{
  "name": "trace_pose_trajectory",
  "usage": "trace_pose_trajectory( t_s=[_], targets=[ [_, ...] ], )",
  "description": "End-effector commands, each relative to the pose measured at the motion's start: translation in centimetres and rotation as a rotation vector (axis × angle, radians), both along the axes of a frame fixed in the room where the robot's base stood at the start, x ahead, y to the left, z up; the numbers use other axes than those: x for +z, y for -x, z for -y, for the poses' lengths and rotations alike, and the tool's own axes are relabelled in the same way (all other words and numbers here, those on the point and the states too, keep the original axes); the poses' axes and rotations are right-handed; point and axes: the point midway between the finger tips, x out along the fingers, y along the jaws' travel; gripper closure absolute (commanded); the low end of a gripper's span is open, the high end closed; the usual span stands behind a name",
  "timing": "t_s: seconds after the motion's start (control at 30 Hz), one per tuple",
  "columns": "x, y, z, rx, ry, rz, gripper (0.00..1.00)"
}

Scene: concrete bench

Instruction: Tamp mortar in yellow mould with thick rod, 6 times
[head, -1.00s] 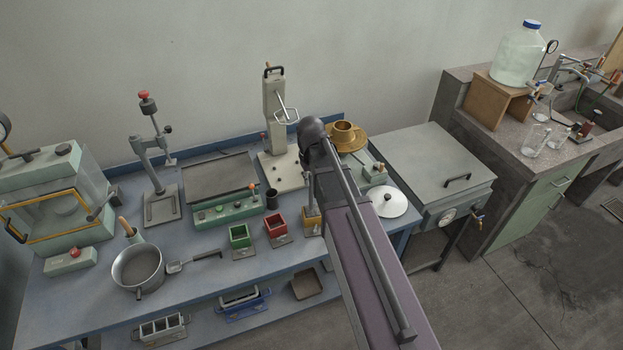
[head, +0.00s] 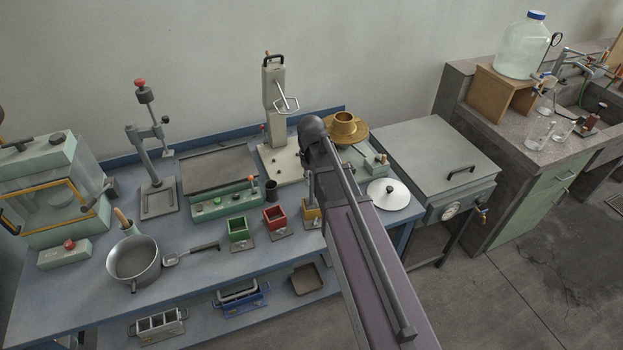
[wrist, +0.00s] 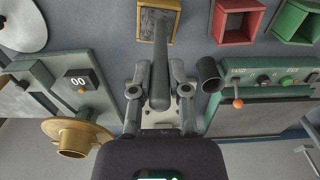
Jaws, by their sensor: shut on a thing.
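The yellow mould (head: 313,213) stands on the blue bench, partly behind my arm in the head view. It also shows at the top of the wrist view (wrist: 147,28), with grey mortar-like fill inside. My gripper (wrist: 159,89) is shut on a thick grey rod (wrist: 160,62), one finger on each side. The rod's far end overlaps the mould's opening in the wrist view; I cannot tell how deep it reaches or whether it touches the mortar. My gripper is hidden behind my arm in the head view.
A red mould (head: 275,219) and a green mould (head: 238,230) stand left of the yellow one. A dark cup (head: 271,190) is behind them. A white lid (head: 388,193) and a brass cone (head: 344,128) are to the right. A pan (head: 133,260) is at left.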

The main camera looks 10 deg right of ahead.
Motion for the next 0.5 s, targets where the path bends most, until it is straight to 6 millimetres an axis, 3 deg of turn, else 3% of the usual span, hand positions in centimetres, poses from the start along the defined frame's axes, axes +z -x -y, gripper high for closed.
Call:
trace_pose_trajectory(
  t_s=[0.5],
  targets=[
    [3.8,-0.7,0.4,0.000,0.000,0.000,1.00]
  ],
)
